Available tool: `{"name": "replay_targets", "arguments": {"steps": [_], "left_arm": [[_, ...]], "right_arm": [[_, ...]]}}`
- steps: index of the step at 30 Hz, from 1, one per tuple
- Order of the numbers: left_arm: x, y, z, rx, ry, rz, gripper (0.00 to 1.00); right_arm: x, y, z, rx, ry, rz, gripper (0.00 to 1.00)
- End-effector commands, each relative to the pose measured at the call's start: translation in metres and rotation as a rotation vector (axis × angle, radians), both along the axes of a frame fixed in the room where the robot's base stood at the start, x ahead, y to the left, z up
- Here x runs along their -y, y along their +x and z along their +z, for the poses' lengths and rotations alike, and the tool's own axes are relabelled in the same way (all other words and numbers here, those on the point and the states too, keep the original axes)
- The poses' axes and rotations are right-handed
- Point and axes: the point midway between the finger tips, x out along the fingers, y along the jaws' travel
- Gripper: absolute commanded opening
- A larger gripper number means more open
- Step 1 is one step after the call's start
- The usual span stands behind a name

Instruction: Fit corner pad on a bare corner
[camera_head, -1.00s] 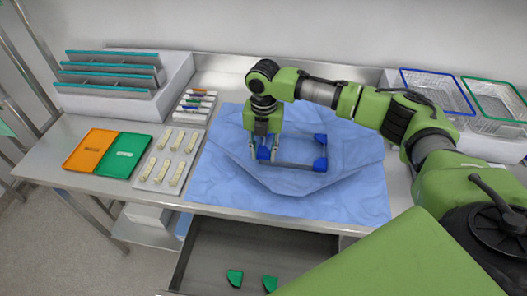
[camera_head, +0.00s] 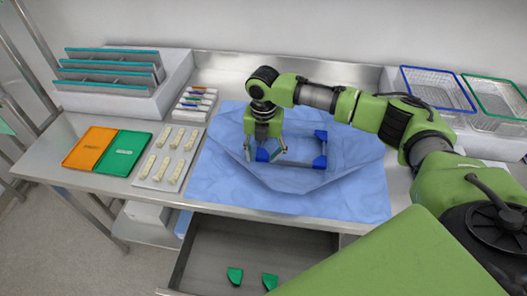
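A grey rectangular frame (camera_head: 293,164) lies on the blue wrap on the table. Blue corner pads sit on its back right corner (camera_head: 321,135), front right corner (camera_head: 319,162) and front left corner (camera_head: 262,155). The back left corner is hidden behind my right gripper. My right gripper (camera_head: 264,151) points down over the frame's left end. Its fingers are spread to either side of the front left pad, apart from it. Two green corner pads, one on the left (camera_head: 235,276) and one on the right (camera_head: 270,282), lie in the open drawer. My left gripper is not in view.
The blue wrap (camera_head: 330,201) has raised folds around the frame. Left of it are a tray of beige pieces (camera_head: 161,181), an orange panel (camera_head: 90,147) and a green panel (camera_head: 122,154). Wire baskets (camera_head: 437,91) stand at the back right. The drawer (camera_head: 215,250) is open in front.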

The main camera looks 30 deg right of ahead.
Motion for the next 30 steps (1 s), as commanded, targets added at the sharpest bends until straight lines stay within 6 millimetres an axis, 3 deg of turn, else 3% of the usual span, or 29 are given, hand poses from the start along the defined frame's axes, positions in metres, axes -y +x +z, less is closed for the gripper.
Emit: {"name": "replay_targets", "arguments": {"steps": [17,20,30], "left_arm": [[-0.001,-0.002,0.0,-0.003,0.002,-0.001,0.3],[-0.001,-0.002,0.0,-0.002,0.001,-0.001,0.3],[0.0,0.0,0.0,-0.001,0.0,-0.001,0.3]], "right_arm": [[-0.001,0.002,0.006,0.005,0.002,0.001,0.48],[-0.001,0.002,0.017,0.008,0.003,0.001,0.48],[-0.002,0.002,0.088,0.009,0.004,0.003,0.48]]}}
